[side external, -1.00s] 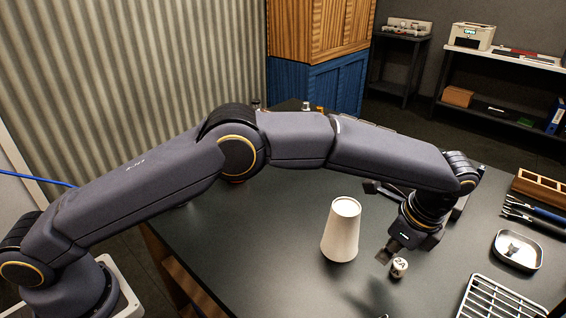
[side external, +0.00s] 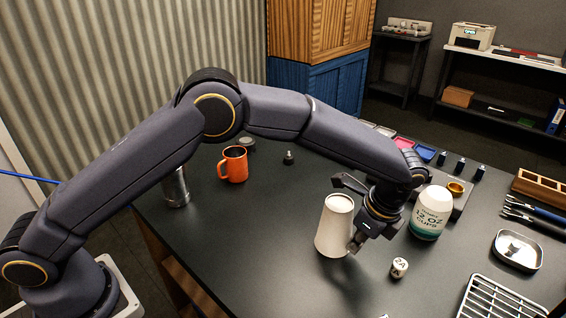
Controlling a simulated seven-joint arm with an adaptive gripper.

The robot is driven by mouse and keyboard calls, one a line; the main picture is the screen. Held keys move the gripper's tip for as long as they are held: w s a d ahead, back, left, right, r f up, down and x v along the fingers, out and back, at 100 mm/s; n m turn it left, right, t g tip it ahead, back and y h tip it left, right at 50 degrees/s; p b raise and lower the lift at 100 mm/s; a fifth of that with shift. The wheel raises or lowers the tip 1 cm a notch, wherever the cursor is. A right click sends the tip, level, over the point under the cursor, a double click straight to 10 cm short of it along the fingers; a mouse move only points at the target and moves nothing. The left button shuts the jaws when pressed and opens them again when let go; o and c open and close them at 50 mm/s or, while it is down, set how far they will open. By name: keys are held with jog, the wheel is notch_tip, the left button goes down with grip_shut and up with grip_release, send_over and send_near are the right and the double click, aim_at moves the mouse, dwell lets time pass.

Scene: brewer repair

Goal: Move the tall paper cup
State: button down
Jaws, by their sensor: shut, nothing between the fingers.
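The tall paper cup (side external: 334,228) is plain white and stands on the dark table, wide end down and narrow end up. My gripper (side external: 356,243) is low at the cup's right side, fingers pointing down and shut, with nothing held. The fingertips are very close to the cup's lower right side; I cannot tell whether they touch it.
A small white cylinder marked "2A" (side external: 399,267) stands just right of my gripper. A white and green container (side external: 430,212) stands behind it. An orange mug (side external: 233,165) and a metal cylinder (side external: 176,188) are at left. A wire rack (side external: 505,300) and metal tray (side external: 518,251) are at right. The front left table is clear.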

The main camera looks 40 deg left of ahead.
jog(key=a, duration=1.8)
jog(key=shift+a, duration=0.3)
jog(key=shift+d, duration=0.1)
